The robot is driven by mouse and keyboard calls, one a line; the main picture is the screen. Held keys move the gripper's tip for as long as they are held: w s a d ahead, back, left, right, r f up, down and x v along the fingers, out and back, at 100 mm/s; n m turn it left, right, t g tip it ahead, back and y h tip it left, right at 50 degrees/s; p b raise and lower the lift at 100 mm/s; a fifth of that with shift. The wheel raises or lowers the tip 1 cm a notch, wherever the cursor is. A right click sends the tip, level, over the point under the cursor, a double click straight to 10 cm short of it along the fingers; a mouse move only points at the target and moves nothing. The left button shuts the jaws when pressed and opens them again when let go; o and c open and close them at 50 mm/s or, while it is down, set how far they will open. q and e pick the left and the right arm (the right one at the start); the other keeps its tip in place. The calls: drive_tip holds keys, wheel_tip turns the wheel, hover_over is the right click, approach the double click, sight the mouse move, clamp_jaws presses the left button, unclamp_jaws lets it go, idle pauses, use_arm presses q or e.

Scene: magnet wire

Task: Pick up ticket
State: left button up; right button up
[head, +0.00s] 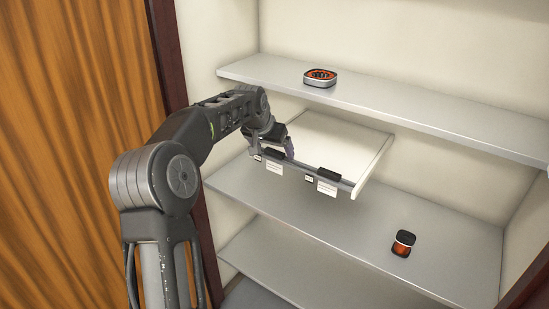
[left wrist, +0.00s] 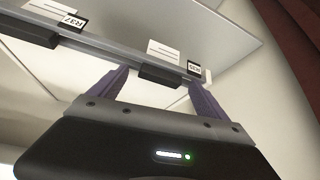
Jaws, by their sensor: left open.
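Two white tickets hang from black clips on the front rail of a white tray-like shelf (head: 340,135). The left ticket (head: 274,167) and the right ticket (head: 326,188) both face outward. My left gripper (head: 287,148) is open and empty at the rail, close to the left clip. In the left wrist view, its two purple fingers (left wrist: 157,75) stand apart, with a black clip (left wrist: 160,77) between them in the picture. A white ticket (left wrist: 163,51) shows beyond that clip, and another ticket (left wrist: 47,6) lies at upper left. Contact cannot be told. My right gripper is out of view.
A round black-and-orange item (head: 320,78) sits on the upper shelf (head: 440,115). Another dark-and-orange item (head: 403,243) sits on the middle shelf (head: 300,215). Small printed labels (left wrist: 73,22) are on the rail. A wooden panel (head: 80,150) stands at left.

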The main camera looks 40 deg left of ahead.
use_arm(q)
drive_tip(key=c, duration=1.4)
drive_tip(key=shift+r, duration=0.1)
wheel_tip(320, 180, up, 10)
drive_tip(key=shift+f, duration=0.1)
idle(0.5)
drive_tip(key=shift+p, duration=0.3)
